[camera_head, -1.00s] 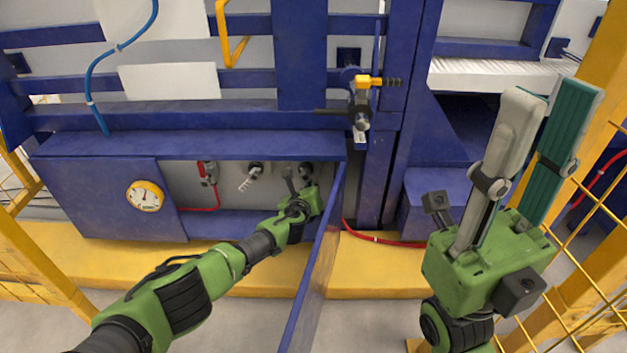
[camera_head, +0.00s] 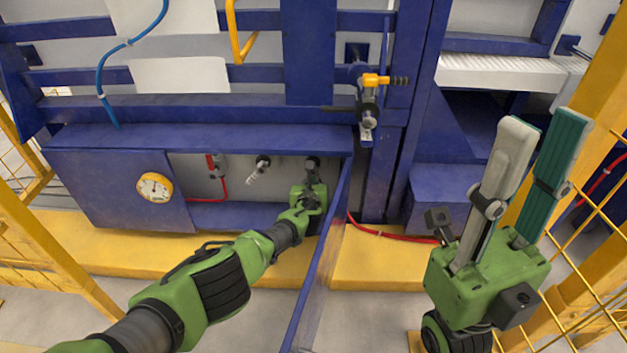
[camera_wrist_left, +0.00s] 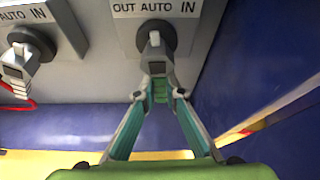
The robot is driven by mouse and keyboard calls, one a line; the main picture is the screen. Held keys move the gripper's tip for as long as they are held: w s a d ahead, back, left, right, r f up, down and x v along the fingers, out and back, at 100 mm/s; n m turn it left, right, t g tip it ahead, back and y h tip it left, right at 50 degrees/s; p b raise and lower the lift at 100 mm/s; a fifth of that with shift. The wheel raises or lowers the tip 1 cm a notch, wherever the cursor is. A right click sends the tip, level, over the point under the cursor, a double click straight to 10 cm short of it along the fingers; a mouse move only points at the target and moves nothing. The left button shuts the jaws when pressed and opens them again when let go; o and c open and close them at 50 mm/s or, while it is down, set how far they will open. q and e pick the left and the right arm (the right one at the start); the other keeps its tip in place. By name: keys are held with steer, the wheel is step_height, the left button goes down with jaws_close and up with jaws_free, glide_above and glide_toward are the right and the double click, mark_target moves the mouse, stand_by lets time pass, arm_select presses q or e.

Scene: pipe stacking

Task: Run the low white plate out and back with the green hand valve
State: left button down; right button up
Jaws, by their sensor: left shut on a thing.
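The hand valve (camera_head: 312,166) is at the right end of the recess below the blue shelf. In the left wrist view the valve (camera_wrist_left: 155,42) has a black round base and a grey handle, with OUT, AUTO and IN printed above. My left gripper (camera_head: 309,190) is shut on its handle. Green shows between the fingertips (camera_wrist_left: 159,93), but I cannot tell whether it belongs to the handle. My right gripper (camera_head: 541,130) is open and empty, fingers up.
A similar valve (camera_head: 261,167) with a pale handle is to the left. A blue panel edge (camera_head: 325,255) stands close right of my left arm. A gauge (camera_head: 154,188) is at left. A yellow mesh fence (camera_head: 590,250) is beside my right gripper.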

mark_target(313, 180)
arm_select(q)
steer(key=c, duration=2.1)
jaws_free()
steer(key=shift+v, duration=3.75)
